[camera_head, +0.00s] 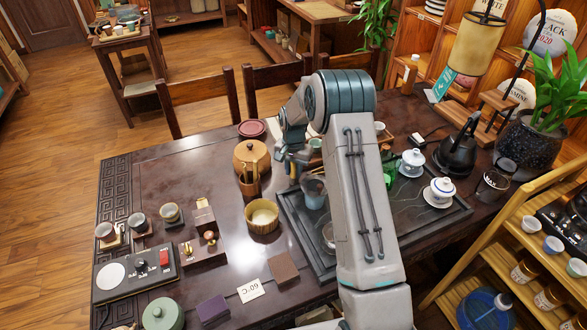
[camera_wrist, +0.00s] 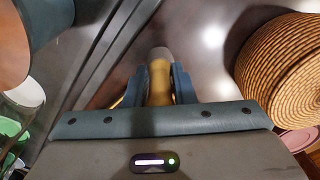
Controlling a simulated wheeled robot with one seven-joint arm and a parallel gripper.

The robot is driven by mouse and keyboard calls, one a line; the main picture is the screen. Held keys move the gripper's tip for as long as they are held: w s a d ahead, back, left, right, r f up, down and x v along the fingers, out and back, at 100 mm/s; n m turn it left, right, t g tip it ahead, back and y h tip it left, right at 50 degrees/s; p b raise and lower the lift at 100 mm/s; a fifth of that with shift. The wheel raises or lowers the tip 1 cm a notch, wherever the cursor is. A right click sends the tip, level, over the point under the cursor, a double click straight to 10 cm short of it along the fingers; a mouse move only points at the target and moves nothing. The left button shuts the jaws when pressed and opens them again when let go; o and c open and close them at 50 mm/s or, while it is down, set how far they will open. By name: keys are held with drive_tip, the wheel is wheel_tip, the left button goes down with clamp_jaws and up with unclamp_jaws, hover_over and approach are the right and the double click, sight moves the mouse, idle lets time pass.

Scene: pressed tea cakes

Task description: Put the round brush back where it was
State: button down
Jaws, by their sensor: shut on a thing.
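The round brush (camera_wrist: 159,82) shows in the wrist view as a tan, rounded handle with a grey end. In the head view my gripper (camera_head: 291,166) is over the table, at the left edge of the dark tea tray. I cannot make out the brush clearly there. A wooden holder with upright tools (camera_head: 249,184) stands just left of my gripper. The frames do not show which spot the brush came from.
In the wrist view a coiled round container (camera_wrist: 282,68) is close on the right.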

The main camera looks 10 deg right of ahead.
drive_tip(key=shift+f, duration=0.15)
drive_tip(key=c, duration=1.2)
unclamp_jaws()
wheel_tip(320, 180, up, 12)
drive_tip(key=shift+s+r+b, duration=0.1)
drive_tip(key=shift+r+b, duration=0.1)
drive_tip(key=shift+b, duration=0.45)
drive_tip(key=s+r+n+t, duration=0.1)
drive_tip(key=s+r+n, duration=0.1)
drive_tip(key=s+r, duration=0.55)
drive_tip(key=s+r+n+t, duration=0.15)
drive_tip(key=s+r, duration=0.35)
drive_tip(key=s, duration=0.5)
drive_tip(key=s+f+n, duration=0.1)
drive_tip(key=s+n, duration=0.2)
drive_tip(key=s, duration=1.5)
drive_tip(key=shift+s, duration=0.15)
